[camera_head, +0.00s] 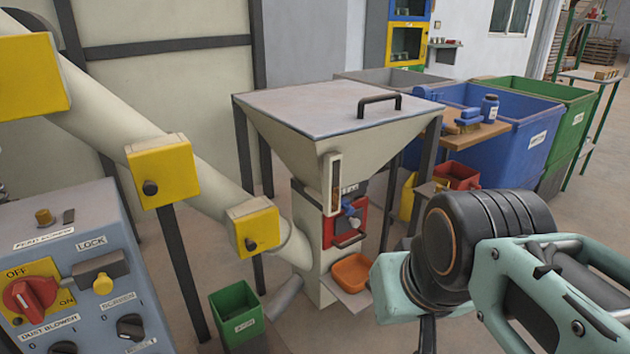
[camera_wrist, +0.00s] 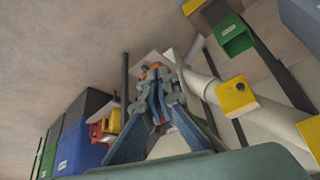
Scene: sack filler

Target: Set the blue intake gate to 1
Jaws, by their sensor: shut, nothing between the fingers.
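A small blue part (camera_head: 350,212), with a pale knob or handle, sits on a red panel (camera_head: 336,230) on the neck below the grey hopper (camera_head: 330,108). It looks like the blue intake gate, but its setting is too small to read. In the wrist view my gripper (camera_wrist: 158,78) has its fingers together and empty, pointing toward the hopper stand. My fingers cover part of the stand there, and I cannot make out the blue part. In the head view my arm comes in from the right, and the fingers are not clearly seen.
A control panel (camera_head: 75,265) stands at the left, and a sloping pipe with yellow boxes (camera_head: 162,170) runs to the hopper neck. An orange tray (camera_head: 352,272) sits below the red panel. A green bin (camera_head: 237,315) stands on the floor.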

